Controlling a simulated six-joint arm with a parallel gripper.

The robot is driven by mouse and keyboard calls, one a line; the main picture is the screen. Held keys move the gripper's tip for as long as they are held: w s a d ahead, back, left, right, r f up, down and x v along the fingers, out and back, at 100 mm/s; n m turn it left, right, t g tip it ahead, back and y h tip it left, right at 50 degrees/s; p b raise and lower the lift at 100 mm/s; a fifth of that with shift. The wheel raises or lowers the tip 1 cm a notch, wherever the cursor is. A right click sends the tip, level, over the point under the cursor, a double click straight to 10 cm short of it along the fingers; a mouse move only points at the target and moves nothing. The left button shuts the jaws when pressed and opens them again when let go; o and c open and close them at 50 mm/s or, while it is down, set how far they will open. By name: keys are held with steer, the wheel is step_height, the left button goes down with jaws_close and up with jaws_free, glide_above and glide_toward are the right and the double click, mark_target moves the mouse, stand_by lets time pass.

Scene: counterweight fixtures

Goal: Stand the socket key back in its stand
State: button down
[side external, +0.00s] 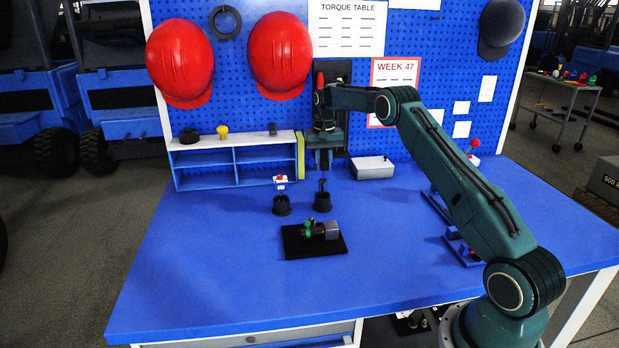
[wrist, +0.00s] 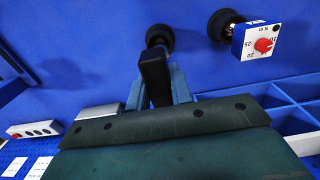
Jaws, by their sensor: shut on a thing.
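My gripper (side external: 323,165) points down at the back of the bench and is shut on the dark socket key (side external: 322,184). The key hangs about upright, straight above a round black stand (side external: 322,203). Its lower end is at or just over the stand's mouth; I cannot tell whether it is inside. In the wrist view, the key's black handle (wrist: 155,78) lies between the fingers of my gripper (wrist: 156,92) and hides part of the stand (wrist: 159,36). The key's lower part is hidden there.
A second black holder (side external: 282,206) with a white, red-knobbed dial tool (side external: 280,182) stands close on the left. A black plate (side external: 297,250) with a green and grey fixture lies in front. A blue shelf (side external: 235,165) and a grey box (side external: 372,168) are behind. The front left bench is clear.

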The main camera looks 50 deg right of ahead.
mark_target(323, 180)
steer(key=shift+f, duration=2.6)
steer(key=shift+f, duration=0.6)
steer(key=c, duration=1.3)
jaws_free()
steer(key=shift+o, duration=0.2)
steer(key=shift+r, duration=0.1)
step_height(323, 180, up, 13)
